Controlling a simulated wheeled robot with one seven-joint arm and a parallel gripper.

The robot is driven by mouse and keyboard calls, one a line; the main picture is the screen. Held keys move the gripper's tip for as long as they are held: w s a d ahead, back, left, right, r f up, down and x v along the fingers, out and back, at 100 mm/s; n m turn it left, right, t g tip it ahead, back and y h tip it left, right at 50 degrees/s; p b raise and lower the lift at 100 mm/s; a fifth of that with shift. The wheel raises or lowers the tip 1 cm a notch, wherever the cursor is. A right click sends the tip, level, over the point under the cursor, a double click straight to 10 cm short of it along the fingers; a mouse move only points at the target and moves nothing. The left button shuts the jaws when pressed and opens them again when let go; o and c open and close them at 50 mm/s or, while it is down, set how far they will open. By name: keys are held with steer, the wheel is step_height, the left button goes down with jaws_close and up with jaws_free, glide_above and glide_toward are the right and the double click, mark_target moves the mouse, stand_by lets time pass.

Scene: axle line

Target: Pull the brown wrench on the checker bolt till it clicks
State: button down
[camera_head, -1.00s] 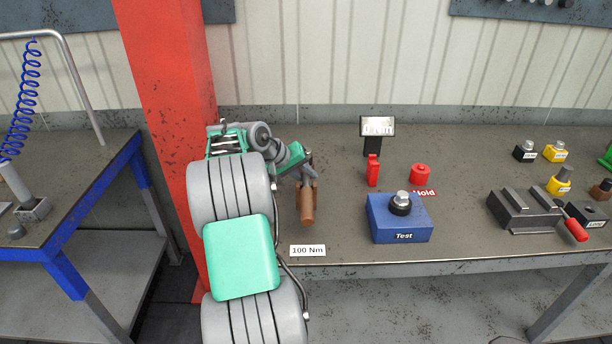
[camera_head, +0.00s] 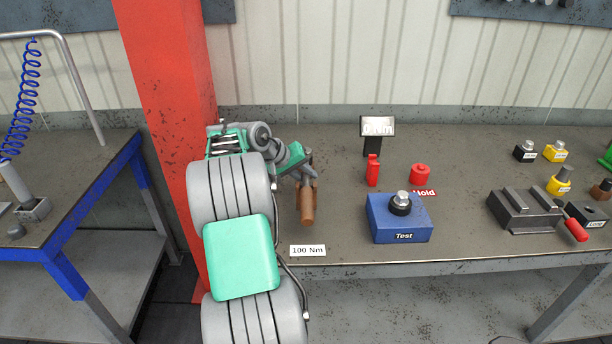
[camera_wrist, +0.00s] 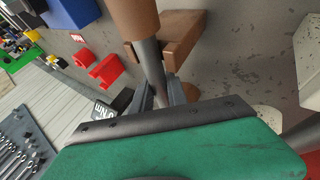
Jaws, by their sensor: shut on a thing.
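The brown wrench (camera_head: 306,207) is at the left of the bench, its brown handle pointing to the front edge. In the wrist view my gripper (camera_wrist: 167,92) closes around the grey shaft of the wrench (camera_wrist: 136,18), with a brown block beside the shaft. The checker (camera_head: 397,222) is a blue box marked "Test", with a dark round base and a silver bolt (camera_head: 402,197) on top. The wrench is left of the checker and apart from it. Whether the wrench touches the bench cannot be told.
A small display (camera_head: 377,127) stands behind the checker; its reading is hard to make out. A red upright piece (camera_head: 373,170) and a red cylinder (camera_head: 420,174) stand near it. A "100 Nm" card (camera_head: 307,250) lies at the front edge. A vise (camera_head: 525,210) is right.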

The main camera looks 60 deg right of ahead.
steer(key=shift+r, duration=0.15)
steer(key=shift+r, duration=0.1)
